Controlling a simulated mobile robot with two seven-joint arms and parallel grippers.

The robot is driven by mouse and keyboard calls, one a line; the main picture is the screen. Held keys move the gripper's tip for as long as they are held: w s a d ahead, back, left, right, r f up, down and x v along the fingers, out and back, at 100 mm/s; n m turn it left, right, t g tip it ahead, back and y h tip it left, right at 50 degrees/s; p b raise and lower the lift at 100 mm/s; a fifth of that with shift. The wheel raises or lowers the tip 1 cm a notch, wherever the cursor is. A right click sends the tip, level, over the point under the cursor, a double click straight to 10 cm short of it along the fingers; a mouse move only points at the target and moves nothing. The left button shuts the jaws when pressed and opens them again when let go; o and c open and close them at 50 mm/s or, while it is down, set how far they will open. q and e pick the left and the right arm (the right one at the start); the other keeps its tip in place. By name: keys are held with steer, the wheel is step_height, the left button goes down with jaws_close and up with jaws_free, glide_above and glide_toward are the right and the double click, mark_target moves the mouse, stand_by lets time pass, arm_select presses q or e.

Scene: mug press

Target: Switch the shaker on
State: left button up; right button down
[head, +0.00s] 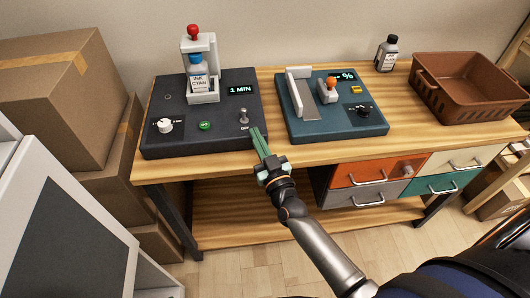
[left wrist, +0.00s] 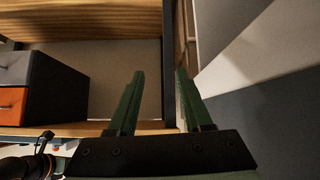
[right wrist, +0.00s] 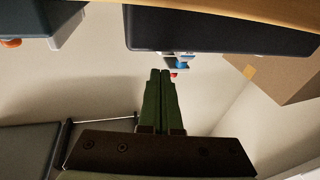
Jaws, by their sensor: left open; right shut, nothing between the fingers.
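The shaker (head: 185,120) is a dark box at the left of the wooden table. It holds an upright bottle labelled ink cyan (head: 198,78) in a white frame with a red knob on top. A small toggle switch (head: 244,115) stands at its front right corner, above a label that seems to read OFF. My right gripper (head: 256,132) is shut and empty, its green fingertips just right of the switch, apparently at the box's front right edge; contact cannot be told. The shaker's dark underside shows in the right wrist view (right wrist: 215,36). My left gripper (left wrist: 159,73) is open and empty, away from the shaker.
The shaker also has a white knob (head: 165,125), a green button (head: 205,125) and a 1 MIN display (head: 241,90). A blue device (head: 345,125) stands to the right. Farther right are a small bottle (head: 387,54) and a brown basket (head: 470,95). Cardboard boxes (head: 55,85) stand left.

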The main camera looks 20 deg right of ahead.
arm_select(q)
steer(key=shift+w+r, duration=0.1)
steer(key=shift+w, duration=0.1)
arm_select(e)
steer(key=s, duration=0.6)
steer(key=shift+s+f, duration=0.2)
steer(key=shift+f, duration=0.25)
